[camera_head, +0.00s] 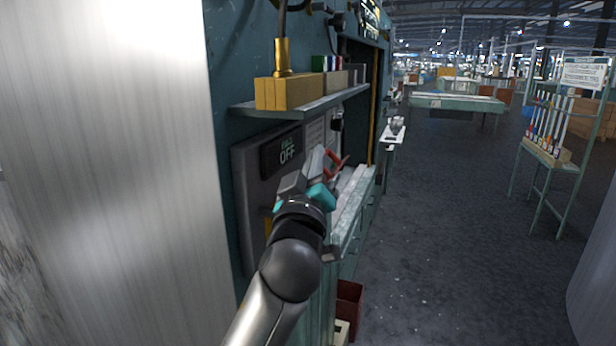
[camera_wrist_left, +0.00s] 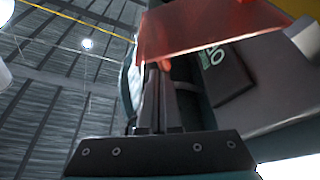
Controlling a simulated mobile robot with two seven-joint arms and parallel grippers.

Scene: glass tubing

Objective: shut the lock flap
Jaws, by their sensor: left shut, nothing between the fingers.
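My left gripper (camera_head: 317,162) is shut and empty in front of the grey wall panel. In the left wrist view its two fingers (camera_wrist_left: 156,98) lie together, pointing away from the camera. A red flap-like piece (camera_head: 337,160) shows just beyond the fingertips. In the left wrist view a red translucent plate (camera_wrist_left: 215,28) spans the top, right by the fingertips; it appears to be the lock flap, standing out at an angle. I cannot tell whether the fingers touch it. A black sign (camera_head: 283,150) reading "OFF" is on the panel, left of the gripper. My right gripper is not in view.
A shelf (camera_head: 310,104) with a brass-coloured block (camera_head: 289,92) juts out above the gripper. A pale worktop (camera_head: 351,200) lies beyond it, with a red bin (camera_head: 349,300) below. A rack of tubes (camera_head: 547,130) stands at right; the floor between is open.

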